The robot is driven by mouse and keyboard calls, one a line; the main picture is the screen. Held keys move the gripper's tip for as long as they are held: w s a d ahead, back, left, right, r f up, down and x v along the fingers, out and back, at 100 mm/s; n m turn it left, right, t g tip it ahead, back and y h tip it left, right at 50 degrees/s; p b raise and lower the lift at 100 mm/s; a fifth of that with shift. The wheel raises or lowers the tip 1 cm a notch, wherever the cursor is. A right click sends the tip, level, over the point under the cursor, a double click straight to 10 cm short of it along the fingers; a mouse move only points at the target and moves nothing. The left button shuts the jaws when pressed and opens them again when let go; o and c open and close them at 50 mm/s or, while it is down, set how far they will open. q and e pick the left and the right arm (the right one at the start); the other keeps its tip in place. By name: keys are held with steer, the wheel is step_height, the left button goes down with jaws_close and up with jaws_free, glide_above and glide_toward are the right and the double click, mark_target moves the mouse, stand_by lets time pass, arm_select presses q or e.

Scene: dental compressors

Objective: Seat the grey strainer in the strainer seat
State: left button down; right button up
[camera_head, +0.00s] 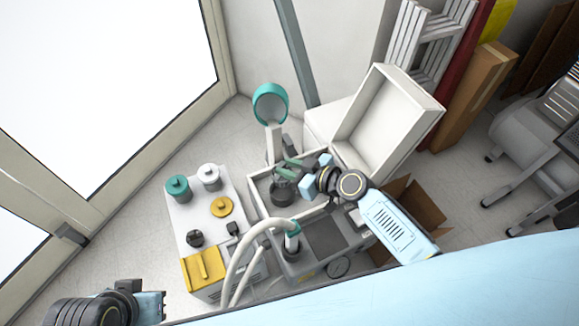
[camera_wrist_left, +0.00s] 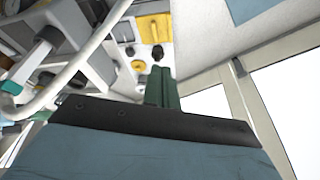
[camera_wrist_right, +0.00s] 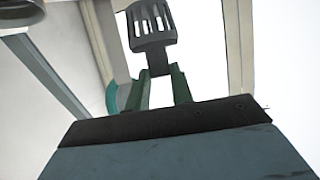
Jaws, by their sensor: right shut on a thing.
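My right gripper (camera_head: 287,166) is shut on the grey strainer (camera_wrist_right: 152,25). In the right wrist view the strainer has a slotted cage and sticks out beyond the green fingertips (camera_wrist_right: 158,88). In the head view it is small and dark, hard to separate from a dark round part (camera_head: 283,197) in the white open-topped housing below the gripper. I cannot tell whether that part is the strainer seat, or whether the strainer touches it. My left gripper (camera_head: 152,306) is empty at the lower left, its green fingers together in the left wrist view (camera_wrist_left: 162,88).
A grey cabinet (camera_head: 215,235) left of the housing carries teal (camera_head: 177,188), white (camera_head: 208,176) and yellow (camera_head: 221,207) knobs. A pale hose (camera_head: 245,250) arches in front. A raised white lid (camera_head: 385,115) stands behind my right arm. A teal round head (camera_head: 270,104) rises behind the housing.

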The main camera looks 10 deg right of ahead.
steer(key=shift+f+b, duration=1)
steer(key=shift+b, duration=0.05)
steer(key=shift+f+b, duration=0.35)
steer(key=shift+b, duration=0.05)
arm_select(q)
steer(key=w+d+r+t+h, duration=0.2)
steer(key=w+d+r+t, duration=0.3)
steer(key=w+r+t, duration=0.3)
steer(key=shift+w+r+m+h+b, duration=0.2)
steer(key=shift+w+m+h+b, duration=0.15)
steer(key=shift+w, duration=0.8)
arm_select(e)
steer(key=shift+f, duration=0.35)
arm_select(q)
steer(key=shift+f, duration=0.1)
